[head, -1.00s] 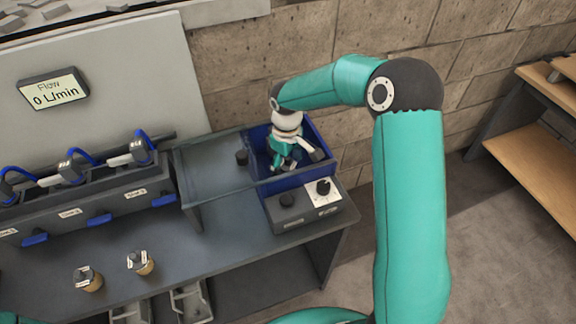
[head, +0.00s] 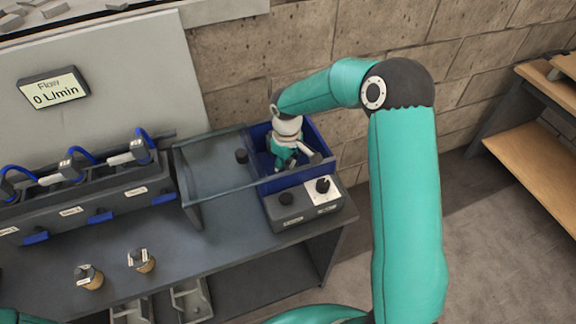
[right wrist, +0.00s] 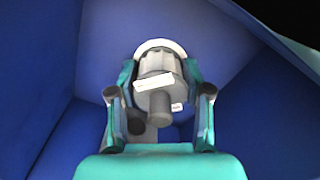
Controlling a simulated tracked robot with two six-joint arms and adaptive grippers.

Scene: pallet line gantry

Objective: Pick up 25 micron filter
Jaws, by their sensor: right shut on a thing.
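My right gripper (head: 286,163) is down inside the blue bin (head: 322,148). In the right wrist view its two fingers (right wrist: 160,112) are shut on a grey capped filter (right wrist: 158,70) with white labels and a pale rim. The label text is too small to read, so I cannot tell whether it is the 25 micron one. In the head view the gripper hides this filter. Two other filters with dark caps and tan bodies, a left one (head: 89,277) and a right one (head: 141,261), stand on the bench. Their labels are unreadable. My left gripper is out of view.
A control box with two black knobs (head: 304,204) sits in front of the bin. A row of clamped housings (head: 75,190) and a flow display (head: 53,91) reading 0 L/min are farther left.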

